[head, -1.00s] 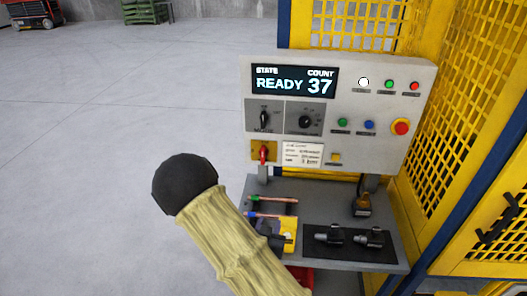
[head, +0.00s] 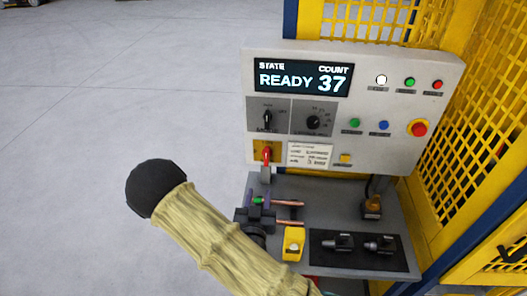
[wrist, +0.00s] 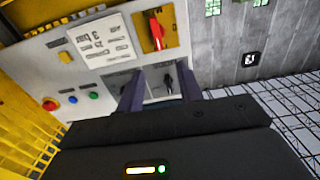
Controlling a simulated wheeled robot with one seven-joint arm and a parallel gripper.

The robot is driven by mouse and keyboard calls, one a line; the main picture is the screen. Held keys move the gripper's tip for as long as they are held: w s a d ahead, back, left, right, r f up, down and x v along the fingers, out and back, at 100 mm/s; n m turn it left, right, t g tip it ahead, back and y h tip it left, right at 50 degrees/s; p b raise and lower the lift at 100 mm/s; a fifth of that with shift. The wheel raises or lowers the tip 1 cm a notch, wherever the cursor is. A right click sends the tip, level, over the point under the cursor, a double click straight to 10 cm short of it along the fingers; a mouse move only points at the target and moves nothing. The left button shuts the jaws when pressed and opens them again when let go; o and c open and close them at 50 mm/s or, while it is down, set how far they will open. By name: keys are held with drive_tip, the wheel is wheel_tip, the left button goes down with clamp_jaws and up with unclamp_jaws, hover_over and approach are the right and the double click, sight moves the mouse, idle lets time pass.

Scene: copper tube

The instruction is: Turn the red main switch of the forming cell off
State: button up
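The red main switch (head: 267,154) sits on a yellow plate at the lower left of the control panel, its handle roughly upright. In the wrist view the picture is turned over, and the red switch (wrist: 156,30) shows at the top, beyond the fingers. My gripper (head: 260,195) is below the switch, over the left part of the shelf, apart from the switch. In the wrist view my gripper (wrist: 160,75) has its two fingers spread with nothing between them. The palm hides part of the lower wrist view.
The control panel (head: 440,90) carries a READY 37 display, two dark knobs, buttons and a red stop button (head: 418,128). The shelf (head: 340,190) below holds copper tubes (head: 290,204), a yellow block (head: 294,244) and dark fittings. Yellow mesh fencing stands right; open floor left.

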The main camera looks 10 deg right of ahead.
drive_tip(key=b, duration=1.2)
approach(266, 158)
drive_tip(key=p+x, duration=0.4)
drive_tip(key=x, duration=0.6)
drive_tip(key=shift+w, duration=0.1)
clamp_jaws()
